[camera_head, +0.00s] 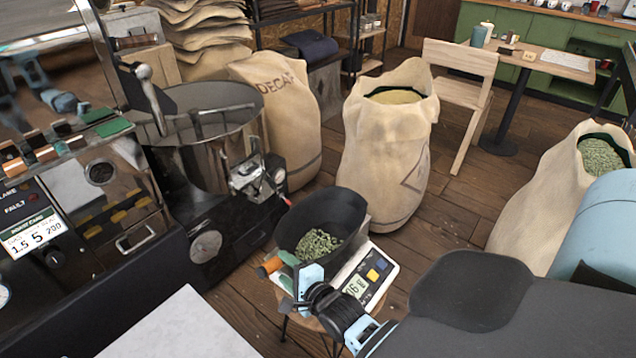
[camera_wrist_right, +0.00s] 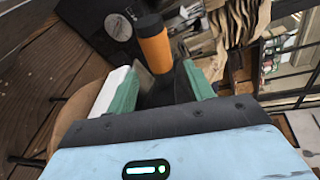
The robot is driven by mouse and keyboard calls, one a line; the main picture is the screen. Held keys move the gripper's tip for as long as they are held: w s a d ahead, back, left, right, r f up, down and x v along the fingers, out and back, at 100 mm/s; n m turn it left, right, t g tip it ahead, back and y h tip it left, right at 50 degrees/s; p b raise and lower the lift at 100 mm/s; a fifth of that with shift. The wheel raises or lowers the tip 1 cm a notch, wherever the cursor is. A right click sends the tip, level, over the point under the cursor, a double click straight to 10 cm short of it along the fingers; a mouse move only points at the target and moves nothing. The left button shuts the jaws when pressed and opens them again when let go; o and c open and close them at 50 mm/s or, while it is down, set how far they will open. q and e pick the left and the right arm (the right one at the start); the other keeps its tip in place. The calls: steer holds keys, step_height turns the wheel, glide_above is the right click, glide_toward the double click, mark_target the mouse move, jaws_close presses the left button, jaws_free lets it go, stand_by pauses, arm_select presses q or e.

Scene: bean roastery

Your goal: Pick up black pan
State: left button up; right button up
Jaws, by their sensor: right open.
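The black pan (camera_head: 345,207) holds green beans (camera_head: 318,244) and sits on a white scale (camera_head: 378,268) in the head view. Its orange handle (camera_head: 269,267) points to the lower left. My right gripper (camera_head: 284,272) is at the handle, its jaws open. In the right wrist view the orange handle (camera_wrist_right: 154,48) with its black end stands ahead, in line with the gap between the green fingers of the gripper (camera_wrist_right: 160,78). The fingers are not closed on it. Most of the pan is hidden or hard to make out there. My left gripper is not in view.
The scale stands on a small round wooden stool (camera_head: 306,318). A dark roasting machine (camera_head: 206,200) is close on the left. Burlap sacks (camera_head: 390,150) stand behind, and another sack (camera_head: 545,205) is at right. A pale tabletop (camera_head: 180,330) lies at the lower left.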

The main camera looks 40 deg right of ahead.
steer(key=x, duration=0.6)
steer(key=shift+a+b, duration=0.15)
steer(key=shift+b, duration=0.2)
steer(key=shift+r, duration=0.1)
steer(key=shift+r, duration=0.1)
jaws_close()
